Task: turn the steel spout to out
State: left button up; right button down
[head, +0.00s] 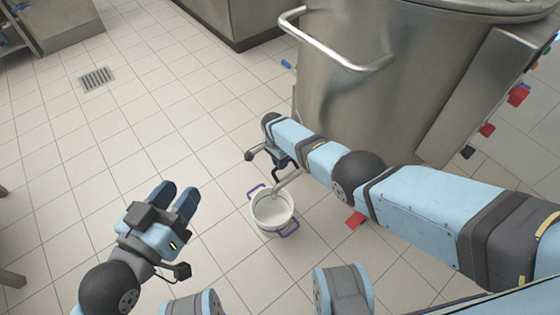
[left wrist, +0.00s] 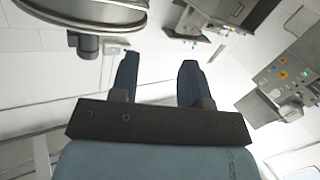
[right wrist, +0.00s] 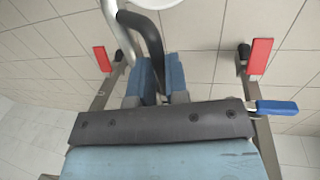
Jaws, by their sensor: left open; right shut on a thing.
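The steel spout (head: 289,180) angles down over a white pot with purple handles (head: 254,208) on the floor beside the big steel kettle. In the right wrist view the spout is a bare metal tube (right wrist: 110,16) with a dark curved bar (right wrist: 150,34) alongside it. My right gripper (head: 286,163) reaches across the kettle's front and is shut on this dark bar; it also shows in the right wrist view (right wrist: 161,62). My right arm hides part of the spout's base. My left gripper (head: 176,192) is open and empty, apart from the pot and spout.
The steel kettle (head: 330,90) with its bar handle (head: 345,58) stands at the upper right. Red-tipped levers (right wrist: 259,57) and a blue-tipped lever (right wrist: 277,107) flank my right gripper. Tiled floor (head: 150,110) with a drain grate (head: 97,78) lies clear at the left.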

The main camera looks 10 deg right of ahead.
jog(key=shift+w+r, duration=0.1)
jog(key=shift+w, duration=0.05)
jog(key=c, duration=1.1)
grip_release()
pick_arm(q)
notch_tip(320, 180, up, 8)
jog(key=a+n+t+p, duration=0.1)
jog(key=t+p, duration=0.2)
jog(key=p, duration=0.5)
jog(key=shift+a+f+y, duration=0.2)
jog(key=shift+y, duration=0.2)
pick_arm(e)
jog(key=r, duration=0.4)
jog(key=w+r, duration=0.1)
jog(key=r, duration=0.4)
jog(key=w+a+r, duration=0.1)
jog(key=r, duration=0.3)
jog(key=shift+w+r, duration=0.15)
jog(key=shift+r, duration=0.05)
jog(key=shift+a, duration=0.1)
